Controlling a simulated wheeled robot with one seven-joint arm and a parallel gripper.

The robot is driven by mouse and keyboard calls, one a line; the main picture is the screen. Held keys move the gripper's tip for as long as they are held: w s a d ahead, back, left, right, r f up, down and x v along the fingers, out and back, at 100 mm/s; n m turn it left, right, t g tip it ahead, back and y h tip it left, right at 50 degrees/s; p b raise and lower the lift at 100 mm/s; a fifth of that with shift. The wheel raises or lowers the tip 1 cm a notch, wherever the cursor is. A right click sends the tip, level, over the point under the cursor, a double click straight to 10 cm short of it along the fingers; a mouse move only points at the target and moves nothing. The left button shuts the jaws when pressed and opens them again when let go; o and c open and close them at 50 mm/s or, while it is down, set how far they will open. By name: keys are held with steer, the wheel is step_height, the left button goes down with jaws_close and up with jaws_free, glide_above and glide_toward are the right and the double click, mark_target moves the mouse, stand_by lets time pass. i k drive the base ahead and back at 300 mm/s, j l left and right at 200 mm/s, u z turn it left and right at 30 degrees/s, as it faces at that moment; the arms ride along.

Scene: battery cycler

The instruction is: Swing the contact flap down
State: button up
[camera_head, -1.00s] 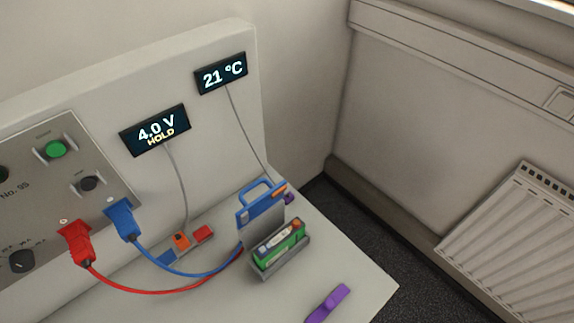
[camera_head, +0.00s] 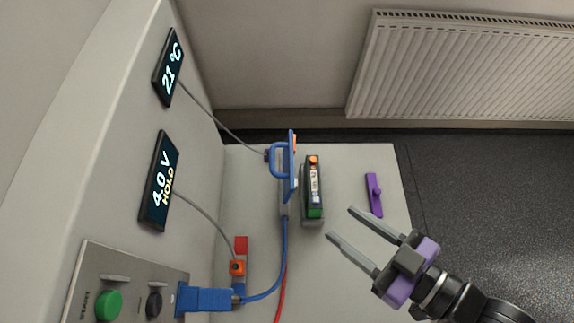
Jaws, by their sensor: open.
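The contact flap (camera_head: 291,168) is a blue upright plate with a blue loop handle (camera_head: 274,160) on its left side and an orange patch near its top. It stands raised beside the battery holder. My gripper (camera_head: 341,223) is open and empty. Its two grey fingers point up and left toward the battery, a little to its lower right, apart from flap and battery.
A purple clip-like piece (camera_head: 374,195) lies on the bench (camera_head: 345,162) to the right. Blue plug (camera_head: 205,298) and cables run at lower left. The voltage display (camera_head: 161,182) reads 4.0 V HOLD; the temperature display (camera_head: 169,68) reads 21 °C. Dark floor lies beyond the bench edge.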

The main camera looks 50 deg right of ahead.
mark_target(283, 167)
steer(key=k, duration=0.6)
steer(key=i, duration=0.6)
steer(key=k+l+u, duration=0.15)
steer(key=l+u, duration=0.15)
steer(key=u, duration=0.15)
steer(key=k+l+u, duration=0.2)
steer(key=u, duration=0.2)
steer(key=k+l+u, duration=0.15)
steer(key=u, duration=0.3)
steer(key=k, duration=0.05)
